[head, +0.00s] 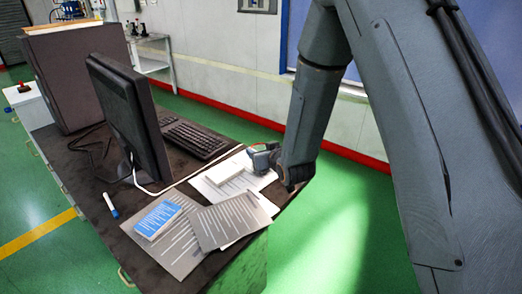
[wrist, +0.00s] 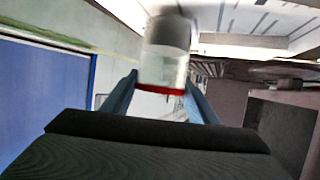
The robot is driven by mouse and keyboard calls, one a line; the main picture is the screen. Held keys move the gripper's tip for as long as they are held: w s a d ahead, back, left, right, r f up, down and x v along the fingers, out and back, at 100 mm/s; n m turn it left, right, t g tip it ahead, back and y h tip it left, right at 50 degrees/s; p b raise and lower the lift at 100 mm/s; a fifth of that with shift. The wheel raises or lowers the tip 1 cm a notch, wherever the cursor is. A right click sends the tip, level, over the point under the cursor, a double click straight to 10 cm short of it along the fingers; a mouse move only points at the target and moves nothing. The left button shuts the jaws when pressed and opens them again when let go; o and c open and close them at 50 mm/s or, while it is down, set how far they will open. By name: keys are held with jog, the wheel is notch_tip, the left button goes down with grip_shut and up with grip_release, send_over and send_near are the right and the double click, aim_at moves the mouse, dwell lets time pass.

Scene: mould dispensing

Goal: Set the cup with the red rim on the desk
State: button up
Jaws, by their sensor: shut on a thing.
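The cup with the red rim (wrist: 165,65) is between the two blue fingers of my gripper (wrist: 160,82) in the wrist view. It looks clear or whitish with a greyish far end, and its red rim is on the side nearer my wrist. My gripper is shut on it. In the head view my gripper (head: 264,158) is at the right edge of the dark desk (head: 75,165), over or beside the white papers. The cup cannot be made out clearly there, and I cannot tell whether it touches the desk.
A monitor (head: 125,115), a keyboard (head: 194,138) and a computer case (head: 78,75) stand on the desk. Grey printed sheets (head: 232,221), a blue-and-white booklet (head: 158,219), a white book (head: 228,168) and a marker (head: 111,205) lie near the front. Bare desk shows at the front left.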

jog(key=shift+f, duration=0.4)
jog(key=o, duration=1.3)
jog(key=shift+o, duration=0.2)
jog(key=s+d+r+m+g+h, duration=0.1)
jog(key=s+d+g, duration=0.3)
jog(key=s, duration=0.7)
jog(key=s+d+r+m+g+h+b, duration=0.1)
jog(key=s+d+g, duration=0.3)
jog(key=s+d, duration=0.5)
jog(key=s+d+r+m+g+h, duration=0.2)
jog(key=s+d, duration=0.5)
jog(key=s, duration=0.6)
jog(key=shift+m+g+h, duration=0.3)
jog(key=shift+g+h, duration=0.2)
jog(key=shift+g, duration=0.7)
